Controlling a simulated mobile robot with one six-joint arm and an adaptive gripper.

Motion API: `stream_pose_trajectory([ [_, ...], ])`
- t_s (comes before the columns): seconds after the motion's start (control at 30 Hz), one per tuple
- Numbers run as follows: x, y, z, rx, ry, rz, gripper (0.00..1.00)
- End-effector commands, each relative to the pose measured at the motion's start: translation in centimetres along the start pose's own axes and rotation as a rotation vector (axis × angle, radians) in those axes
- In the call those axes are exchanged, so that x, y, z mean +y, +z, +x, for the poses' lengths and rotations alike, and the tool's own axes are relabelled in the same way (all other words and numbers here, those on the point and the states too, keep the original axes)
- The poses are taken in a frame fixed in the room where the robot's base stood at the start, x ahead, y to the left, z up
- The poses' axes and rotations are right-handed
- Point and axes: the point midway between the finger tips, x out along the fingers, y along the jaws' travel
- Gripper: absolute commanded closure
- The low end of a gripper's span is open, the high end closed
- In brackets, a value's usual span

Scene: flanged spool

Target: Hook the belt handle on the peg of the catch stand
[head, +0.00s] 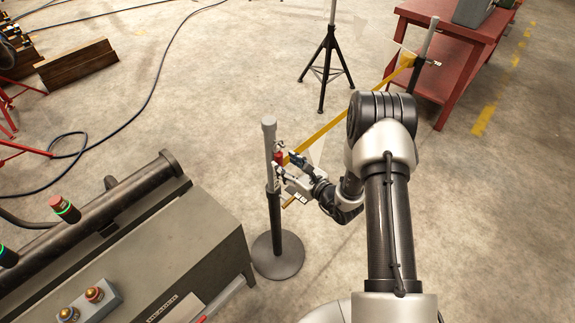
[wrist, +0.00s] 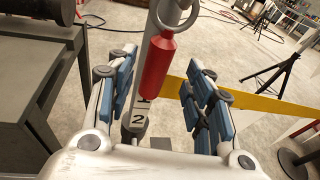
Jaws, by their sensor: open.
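The catch stand (head: 277,258) is a grey post on a round dark base in the head view. Its post, with a label "2", shows behind the handle in the wrist view. The belt handle (wrist: 158,66) is a red grip with a pale metal ring (wrist: 175,14) at its upper end. The yellow belt (head: 322,133) runs from the handle area up and right to a far post. My gripper (head: 287,166) is open beside the stand, with blue-padded fingers on either side of the handle. I cannot tell whether the ring is around the peg; the peg is not clear.
A grey machine cabinet (head: 165,262) with a thick pipe stands close left of the stand. A black tripod (head: 327,68) is at the back. A red table (head: 458,50) stands at the back right, near the belt's far post (head: 428,42). Open concrete floor lies between.

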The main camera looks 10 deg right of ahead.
Motion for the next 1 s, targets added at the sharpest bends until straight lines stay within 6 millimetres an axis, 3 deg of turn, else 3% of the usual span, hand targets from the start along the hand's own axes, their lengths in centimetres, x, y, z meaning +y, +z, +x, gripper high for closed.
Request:
stream_pose_trajectory([
  [0.27,-0.1,-0.1,-1.4,0.003,-0.003,0.001,0.53],
  [0.7,-0.2,0.0,-10.1,0.001,-0.005,0.002,0.53],
  [1.0,0.0,0.0,-12.0,0.000,0.000,0.000,0.53],
])
